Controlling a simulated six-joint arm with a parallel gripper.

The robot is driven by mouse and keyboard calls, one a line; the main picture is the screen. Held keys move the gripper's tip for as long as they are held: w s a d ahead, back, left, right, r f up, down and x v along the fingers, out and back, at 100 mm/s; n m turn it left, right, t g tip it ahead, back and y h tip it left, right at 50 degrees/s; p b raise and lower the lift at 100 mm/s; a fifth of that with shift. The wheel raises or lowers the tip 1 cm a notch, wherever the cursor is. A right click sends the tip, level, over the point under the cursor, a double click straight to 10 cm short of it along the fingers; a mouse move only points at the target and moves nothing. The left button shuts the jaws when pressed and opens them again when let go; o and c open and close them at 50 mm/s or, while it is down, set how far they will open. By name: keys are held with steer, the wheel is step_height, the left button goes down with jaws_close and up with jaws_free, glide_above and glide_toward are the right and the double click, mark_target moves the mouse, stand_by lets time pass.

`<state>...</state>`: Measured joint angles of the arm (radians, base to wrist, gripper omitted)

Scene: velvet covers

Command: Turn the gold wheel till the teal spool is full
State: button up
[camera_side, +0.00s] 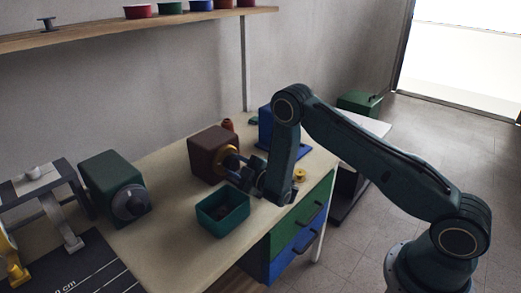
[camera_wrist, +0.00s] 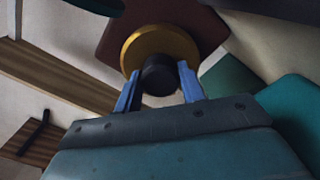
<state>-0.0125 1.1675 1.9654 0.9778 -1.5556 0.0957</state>
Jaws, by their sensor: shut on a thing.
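The gold wheel (camera_side: 229,159) is on the front of a dark maroon box (camera_side: 208,156) on the table. In the wrist view the wheel (camera_wrist: 150,42) shows as a gold disc with a dark round knob (camera_wrist: 160,74) at its centre. My gripper (camera_side: 243,173) is at the wheel. In the wrist view its blue fingers (camera_wrist: 160,84) are on either side of the knob, shut on it. I cannot make out a teal spool in either view.
A green box with a grey dial (camera_side: 110,176) is at left. A blue box (camera_side: 266,128) stands behind my arm, and a small yellow piece (camera_side: 299,175) lies near the table edge.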

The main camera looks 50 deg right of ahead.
steer(key=o, duration=1)
steer(key=shift+c, duration=0.2)
steer(key=shift+s, duration=0.25)
steer(key=shift+s, duration=6.65)
